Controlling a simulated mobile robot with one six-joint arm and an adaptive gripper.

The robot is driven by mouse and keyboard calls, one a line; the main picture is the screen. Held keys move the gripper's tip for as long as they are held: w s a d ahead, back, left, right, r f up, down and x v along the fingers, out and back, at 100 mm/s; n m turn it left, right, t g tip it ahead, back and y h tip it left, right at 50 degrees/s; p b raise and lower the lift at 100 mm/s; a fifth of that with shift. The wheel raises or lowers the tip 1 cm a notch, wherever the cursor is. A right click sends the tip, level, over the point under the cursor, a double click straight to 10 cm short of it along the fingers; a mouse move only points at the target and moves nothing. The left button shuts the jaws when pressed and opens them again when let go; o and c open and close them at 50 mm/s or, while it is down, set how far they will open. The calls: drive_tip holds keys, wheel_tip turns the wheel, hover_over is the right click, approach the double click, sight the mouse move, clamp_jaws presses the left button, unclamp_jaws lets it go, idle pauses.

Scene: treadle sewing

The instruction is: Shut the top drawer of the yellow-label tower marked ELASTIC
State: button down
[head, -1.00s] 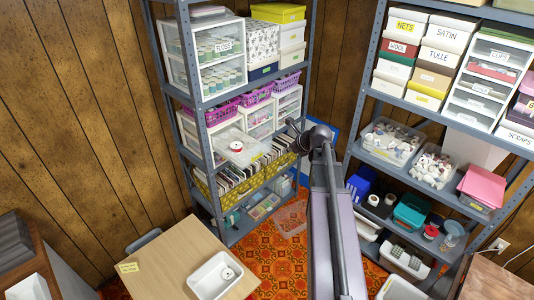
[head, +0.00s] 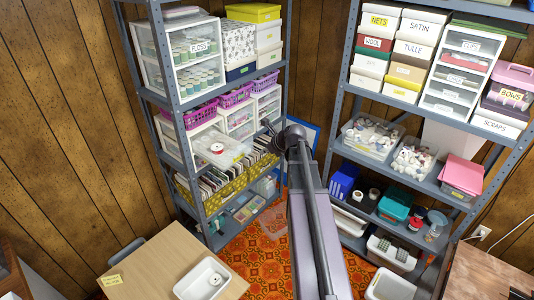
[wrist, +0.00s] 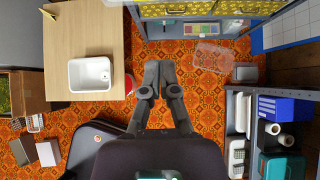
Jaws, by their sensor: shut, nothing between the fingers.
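On the left shelf, a small clear-and-white drawer tower has its top drawer (head: 222,150) pulled out. A white spool with a red centre lies in it. A yellow label shows on its front, too small to read, so I cannot confirm ELASTIC. White drawer units (head: 239,122) stand behind and to its right. In the wrist view my gripper (wrist: 158,68) points over the orange carpet, fingers together, shut and empty. In the head view my arm stands right of the open drawer, apart from it; its fingers are mostly hidden there. The drawer does not clearly show in the wrist view.
Purple baskets (head: 236,96) stand above the drawer level, and a yellow patterned file box (head: 232,187) stands below. A wooden table (head: 160,262) with a white tray (head: 202,279) is at the front. Another loaded shelf rack (head: 407,179) stands right. Patterned carpet lies open between.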

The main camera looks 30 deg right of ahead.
drive_tip(key=w+a+f+b, duration=0.3)
drive_tip(key=w+f+b, duration=0.1)
drive_tip(key=w, duration=0.4)
drive_tip(key=shift+w+f, duration=0.15)
drive_tip(key=shift+f, duration=0.25)
drive_tip(key=shift+w+d, duration=0.1)
drive_tip(key=shift+w, duration=0.05)
idle(0.3)
